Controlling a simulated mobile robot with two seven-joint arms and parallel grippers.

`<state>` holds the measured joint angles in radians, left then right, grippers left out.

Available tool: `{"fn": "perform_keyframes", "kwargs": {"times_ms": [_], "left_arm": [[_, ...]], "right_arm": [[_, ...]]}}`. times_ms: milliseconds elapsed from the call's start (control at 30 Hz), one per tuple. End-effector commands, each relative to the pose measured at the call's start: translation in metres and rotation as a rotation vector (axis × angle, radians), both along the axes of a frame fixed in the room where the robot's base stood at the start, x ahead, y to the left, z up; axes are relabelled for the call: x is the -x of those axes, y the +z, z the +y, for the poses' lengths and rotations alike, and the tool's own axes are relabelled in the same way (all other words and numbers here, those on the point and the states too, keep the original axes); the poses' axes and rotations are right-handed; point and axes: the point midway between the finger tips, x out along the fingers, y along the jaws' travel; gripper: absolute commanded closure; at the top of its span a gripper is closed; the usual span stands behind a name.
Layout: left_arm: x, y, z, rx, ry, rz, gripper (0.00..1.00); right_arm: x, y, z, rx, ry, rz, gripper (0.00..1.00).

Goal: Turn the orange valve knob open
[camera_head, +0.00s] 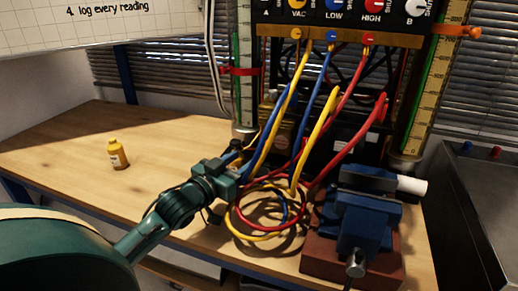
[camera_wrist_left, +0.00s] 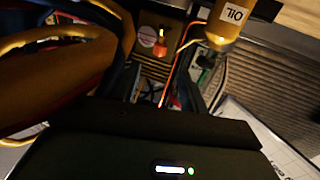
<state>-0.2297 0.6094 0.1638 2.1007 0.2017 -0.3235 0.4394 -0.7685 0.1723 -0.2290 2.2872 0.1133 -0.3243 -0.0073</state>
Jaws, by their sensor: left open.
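My left gripper (camera_head: 236,154) is open at the end of the green arm, low over the bench beside the coiled hoses. In the left wrist view, a small orange-red knob (camera_wrist_left: 160,44) shows on a tan box-like body with a round label, beyond the dark gripper body. I see a gap between the gripper and this knob, and nothing in its jaws. I cannot make out this knob in the head view, where hoses and the gripper cover that area. An orange piece (camera_head: 462,31) sticks out at the right scale tube. My right gripper is not in view.
Blue, yellow and red hoses (camera_head: 322,105) hang from the manifold and coil on the bench (camera_head: 62,150). A blue vise (camera_head: 366,215) stands at right. The left bench is mostly clear.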

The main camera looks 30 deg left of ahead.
Motion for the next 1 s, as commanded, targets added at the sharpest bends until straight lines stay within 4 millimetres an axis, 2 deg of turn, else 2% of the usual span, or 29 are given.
{"fn": "perform_keyframes", "kwargs": {"times_ms": [200,433,600,867,1000], "left_arm": [[-0.041,0.001,-0.001,-0.002,0.001,-0.003,0.57],[-0.07,0.0,-0.003,-0.002,0.001,-0.001,0.57],[-0.079,0.0,-0.003,-0.002,0.0,0.001,0.57],[-0.08,0.0,-0.004,-0.002,0.0,0.001,0.57],[-0.079,0.0,-0.004,-0.002,0.0,0.001,0.66]], "right_arm": [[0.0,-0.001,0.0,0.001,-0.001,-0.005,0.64],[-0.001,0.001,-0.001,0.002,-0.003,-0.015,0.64],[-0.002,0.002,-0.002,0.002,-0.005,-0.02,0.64],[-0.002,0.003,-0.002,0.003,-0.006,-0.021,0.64],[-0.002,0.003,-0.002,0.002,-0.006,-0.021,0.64]]}}
